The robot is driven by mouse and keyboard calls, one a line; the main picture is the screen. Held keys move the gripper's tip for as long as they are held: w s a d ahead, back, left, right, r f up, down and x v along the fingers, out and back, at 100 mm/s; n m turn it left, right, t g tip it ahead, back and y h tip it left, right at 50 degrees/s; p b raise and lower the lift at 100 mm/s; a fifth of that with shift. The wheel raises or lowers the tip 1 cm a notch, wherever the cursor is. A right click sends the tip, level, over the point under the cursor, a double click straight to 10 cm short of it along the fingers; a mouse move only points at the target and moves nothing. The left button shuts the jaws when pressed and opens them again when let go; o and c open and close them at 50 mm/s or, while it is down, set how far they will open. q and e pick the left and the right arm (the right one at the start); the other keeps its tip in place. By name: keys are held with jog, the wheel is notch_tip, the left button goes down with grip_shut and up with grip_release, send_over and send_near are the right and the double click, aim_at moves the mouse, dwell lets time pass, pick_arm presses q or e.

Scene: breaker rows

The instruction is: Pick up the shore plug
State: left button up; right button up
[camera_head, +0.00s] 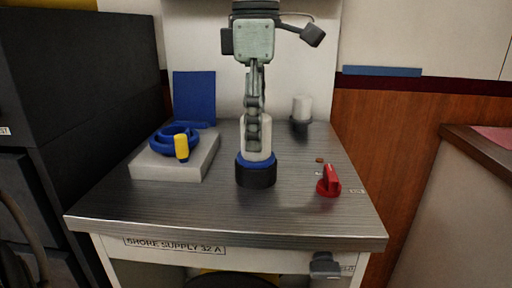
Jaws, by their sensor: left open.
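What looks like the shore plug (257,159) stands upright near the middle of the grey table top, with a white body, a blue collar and a dark round base below. Whether the base is part of it or a separate holder I cannot tell. My left gripper (253,132) points down from the top of the head view, in front of the plug's upper white body and overlapping it. It is open, seen edge-on. Its fingers hide part of the white body, and I cannot tell whether they touch it. My right gripper is not in view.
A white block (150,169) at the left carries a blue coil (165,142) with a yellow piece (181,147). A white cylinder (302,108) on a dark base stands behind. The table's front edge (230,232) is clear.

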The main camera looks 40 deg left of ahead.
pick_arm(q)
grip_shut()
dwell(0.4)
jog(key=shift+r, duration=0.15)
